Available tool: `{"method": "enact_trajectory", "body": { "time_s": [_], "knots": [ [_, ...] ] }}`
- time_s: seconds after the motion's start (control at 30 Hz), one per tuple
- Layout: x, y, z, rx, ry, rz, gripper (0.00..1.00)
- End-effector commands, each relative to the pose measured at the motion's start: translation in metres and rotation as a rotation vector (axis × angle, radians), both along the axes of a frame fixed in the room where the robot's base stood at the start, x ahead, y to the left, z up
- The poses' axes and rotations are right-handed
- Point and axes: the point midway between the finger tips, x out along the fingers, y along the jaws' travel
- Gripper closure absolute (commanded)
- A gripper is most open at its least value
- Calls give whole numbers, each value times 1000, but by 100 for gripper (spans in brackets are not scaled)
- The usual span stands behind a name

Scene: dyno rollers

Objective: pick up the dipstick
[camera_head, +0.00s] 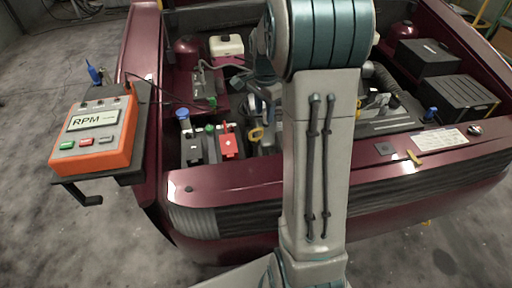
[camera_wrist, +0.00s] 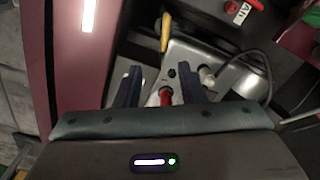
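In the head view my arm hides the fingers and the middle of the bay.
The dark red car body (camera_head: 240,185) surrounds the bay. An orange RPM box (camera_head: 95,135) sits at its left edge. Black boxes (camera_head: 462,98) fill the right. A hose (camera_wrist: 240,60) curves beside the gripper.

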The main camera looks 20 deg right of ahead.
Motion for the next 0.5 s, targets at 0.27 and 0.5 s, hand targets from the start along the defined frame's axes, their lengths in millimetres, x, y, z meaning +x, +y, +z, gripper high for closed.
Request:
{"method": "enact_trajectory", "body": {
  "time_s": [0.27,0.5],
  "knots": [
    [0,0,-30,-1,0,0,64],
    [5,5,-61,0,2,1,64]
  ]
}}
